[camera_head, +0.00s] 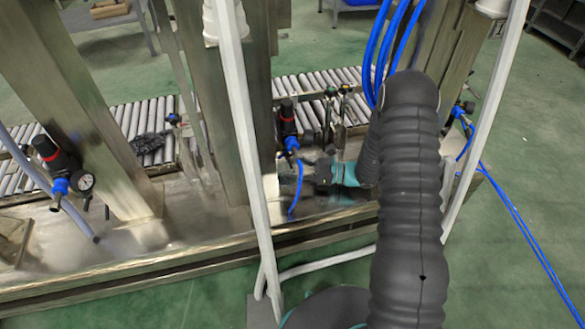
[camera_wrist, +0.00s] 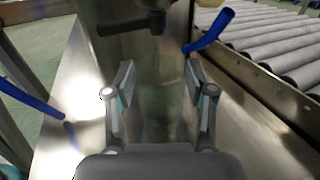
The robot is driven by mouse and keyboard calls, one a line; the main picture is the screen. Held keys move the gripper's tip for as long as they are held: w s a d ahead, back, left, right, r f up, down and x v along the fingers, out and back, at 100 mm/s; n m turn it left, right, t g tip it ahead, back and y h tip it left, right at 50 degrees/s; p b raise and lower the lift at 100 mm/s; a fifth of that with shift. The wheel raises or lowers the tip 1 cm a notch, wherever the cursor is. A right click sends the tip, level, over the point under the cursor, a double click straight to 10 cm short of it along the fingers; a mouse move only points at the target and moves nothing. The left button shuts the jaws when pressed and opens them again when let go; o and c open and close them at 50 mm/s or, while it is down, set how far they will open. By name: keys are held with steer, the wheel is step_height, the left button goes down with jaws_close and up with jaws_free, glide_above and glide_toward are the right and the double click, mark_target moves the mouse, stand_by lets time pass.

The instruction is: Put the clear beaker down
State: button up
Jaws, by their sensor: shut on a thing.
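My gripper (camera_wrist: 159,85) has its two fingers apart, one on each side of a faint, see-through shape that I take as the clear beaker (camera_wrist: 160,105). The beaker's outline is hard to make out against the shiny metal behind it. I cannot tell whether its base touches the metal surface below. In the head view my gripper (camera_head: 318,168) is low over the metal bench, beyond my dark arm, and the beaker cannot be made out there.
A metal post with a dark handle (camera_wrist: 130,24) stands just ahead of the fingers. A blue hose (camera_wrist: 210,30) is close on the right, beside the roller conveyor (camera_wrist: 270,45). Another blue hose (camera_wrist: 30,98) is on the left. The metal bench (camera_head: 190,225) has bare room left of my gripper.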

steer(key=o, duration=1.1)
steer(key=shift+o, duration=0.2)
steer(key=shift+r+p, duration=0.2)
steer(key=shift+p, duration=0.1)
steer(key=d, duration=0.4)
steer(key=s+d, duration=0.1)
steer(key=d, duration=0.7)
steer(key=shift+s+f+b, duration=0.1)
steer(key=shift+s+b, duration=0.05)
steer(key=shift+b, duration=0.2)
